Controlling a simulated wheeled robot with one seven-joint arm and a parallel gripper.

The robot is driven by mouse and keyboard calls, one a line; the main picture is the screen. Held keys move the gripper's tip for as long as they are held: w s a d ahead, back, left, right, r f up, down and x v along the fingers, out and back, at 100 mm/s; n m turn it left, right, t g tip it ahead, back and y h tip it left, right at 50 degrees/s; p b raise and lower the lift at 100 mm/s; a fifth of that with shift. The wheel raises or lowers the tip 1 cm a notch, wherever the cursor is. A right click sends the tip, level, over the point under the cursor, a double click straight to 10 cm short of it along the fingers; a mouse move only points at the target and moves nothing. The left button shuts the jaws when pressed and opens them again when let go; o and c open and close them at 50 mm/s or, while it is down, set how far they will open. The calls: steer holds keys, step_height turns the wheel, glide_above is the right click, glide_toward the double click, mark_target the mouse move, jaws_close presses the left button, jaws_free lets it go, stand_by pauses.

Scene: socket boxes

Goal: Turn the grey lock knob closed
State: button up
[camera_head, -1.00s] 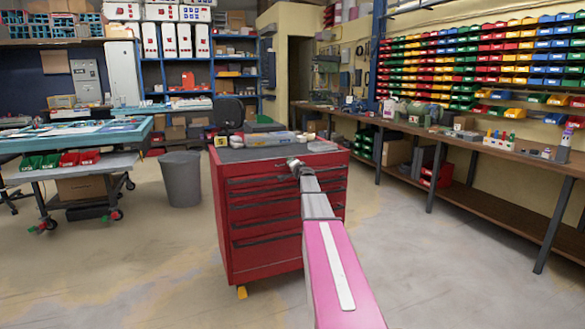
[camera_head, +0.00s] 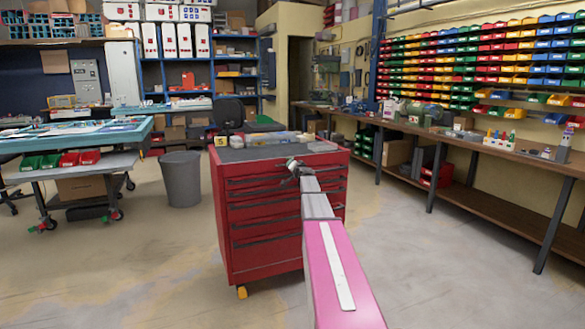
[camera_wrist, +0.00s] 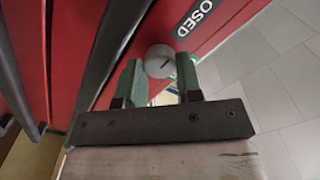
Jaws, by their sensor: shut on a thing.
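The grey lock knob (camera_wrist: 159,61) is a round knob with a short dark mark on its face. It sits on the red front of the tool cabinet in the wrist view. In the head view my gripper (camera_head: 292,165) is at the cabinet's top front edge. A dark label (camera_wrist: 194,18) ending in "OSED" is beside the knob.
Dark drawer handles (camera_wrist: 112,50) run close to my gripper on the left. Small items and a yellow sign (camera_head: 221,141) are on the cabinet top. A grey bin (camera_head: 181,180) stands to the left. A long workbench (camera_head: 480,150) lines the right wall. The floor between is clear.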

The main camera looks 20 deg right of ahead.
steer(key=o, duration=0.7)
steer(key=shift+c, duration=0.2)
steer(key=shift+s, duration=0.1)
steer(key=s, duration=1)
steer(key=shift+s+d, duration=0.15)
steer(key=shift+s, duration=0.15)
